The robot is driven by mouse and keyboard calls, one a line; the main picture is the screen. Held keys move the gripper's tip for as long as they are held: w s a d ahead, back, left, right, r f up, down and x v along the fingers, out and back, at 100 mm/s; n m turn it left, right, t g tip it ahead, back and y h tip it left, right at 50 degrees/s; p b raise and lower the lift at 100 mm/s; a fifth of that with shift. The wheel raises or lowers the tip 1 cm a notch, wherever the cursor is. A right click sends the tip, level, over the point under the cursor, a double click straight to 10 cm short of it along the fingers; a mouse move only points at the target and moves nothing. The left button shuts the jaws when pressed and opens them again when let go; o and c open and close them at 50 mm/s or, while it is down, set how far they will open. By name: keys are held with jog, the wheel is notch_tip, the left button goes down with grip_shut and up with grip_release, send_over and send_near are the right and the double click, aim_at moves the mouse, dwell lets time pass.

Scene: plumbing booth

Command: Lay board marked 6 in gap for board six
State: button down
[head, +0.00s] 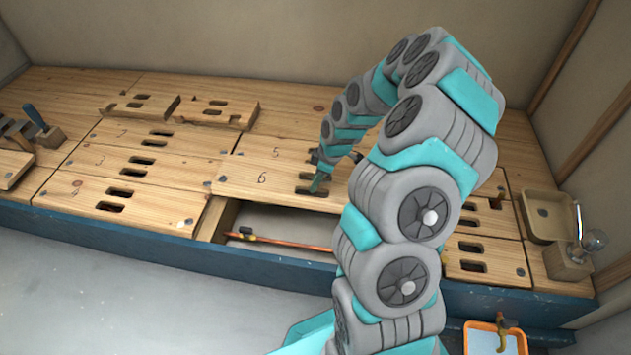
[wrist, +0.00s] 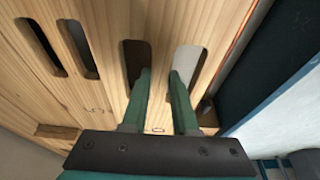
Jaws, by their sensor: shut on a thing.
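My gripper (head: 318,184) is shut on the bar between these slots, one finger in each. In the wrist view, the fingers (wrist: 160,78) straddle the bar of the same board (wrist: 165,25). An opening (head: 275,222) in the bench lies in front of the board, with an orange pipe in it. The board covers the back part of this opening. Whether it is raised clear of the bench is hard to tell. My arm hides its right end in the head view.
The board marked 5 (head: 262,148) lies behind. Boards marked 3 (head: 108,161) and 4 (head: 100,194) lie to the left. A slotted piece (head: 240,118) sits askew at the back.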

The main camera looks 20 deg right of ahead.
jog(key=shift+f+b, duration=1)
jog(key=shift+f, duration=0.85)
dwell(0.8)
jog(key=c, duration=0.6)
grip_release()
jog(key=shift+r, duration=0.15)
